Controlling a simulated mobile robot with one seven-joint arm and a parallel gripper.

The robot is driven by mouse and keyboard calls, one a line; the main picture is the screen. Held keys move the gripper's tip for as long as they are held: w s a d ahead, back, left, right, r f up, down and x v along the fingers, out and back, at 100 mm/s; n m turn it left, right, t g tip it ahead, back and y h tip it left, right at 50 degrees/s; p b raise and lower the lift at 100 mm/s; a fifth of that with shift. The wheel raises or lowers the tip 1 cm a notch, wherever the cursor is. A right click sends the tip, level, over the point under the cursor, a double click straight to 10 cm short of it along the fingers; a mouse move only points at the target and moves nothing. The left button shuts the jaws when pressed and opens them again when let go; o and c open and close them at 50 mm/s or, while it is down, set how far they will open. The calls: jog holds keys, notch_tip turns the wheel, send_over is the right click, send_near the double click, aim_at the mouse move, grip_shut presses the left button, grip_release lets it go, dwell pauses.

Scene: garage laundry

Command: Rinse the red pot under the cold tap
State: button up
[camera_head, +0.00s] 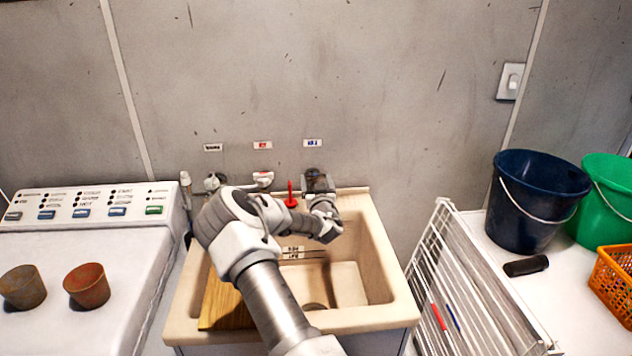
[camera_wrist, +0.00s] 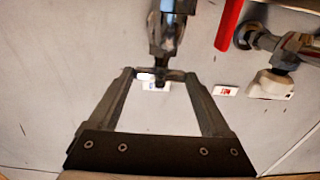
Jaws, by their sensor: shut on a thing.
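The red pot (camera_head: 87,286) stands upright on the white machine at the left, beside a brown pot (camera_head: 23,288). My gripper (camera_head: 320,190) is at the right-hand tap, under the blue label (camera_head: 312,142), above the sink's back edge. The fingers and the tap hide the exact grip. I cannot see water running.
The beige sink (camera_head: 390,300) has a wooden board (camera_head: 222,305) at its left. A red upright piece (camera_head: 290,195) and the red-labelled tap (camera_head: 263,179) are left of my gripper. A white drying rack (camera_head: 440,250), blue bucket (camera_head: 535,205) and green bucket (camera_head: 608,190) stand right.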

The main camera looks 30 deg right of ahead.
jog(key=shift+s+d+n+t+y+b, duration=0.1)
jog(key=shift+d+n+t+y+b, duration=0.2)
jog(key=shift+n+y, duration=0.35)
jog(key=shift+d+n+t+y+b, duration=0.15)
jog(key=shift+n+y+b, duration=0.25)
jog(key=shift+y, duration=0.45)
jog(key=shift+a+n+t+y+b, duration=0.1)
jog(key=shift+n+t+y+b, duration=0.2)
jog(key=shift+n+y, duration=0.45)
jog(key=shift+y, duration=0.25)
jog(key=o, duration=1.2)
jog(key=shift+c, duration=0.2)
jog(key=s+a+b, duration=0.1)
jog(key=s+a, duration=0.1)
jog(key=s, duration=1.5)
jog(key=shift+a, duration=0.35)
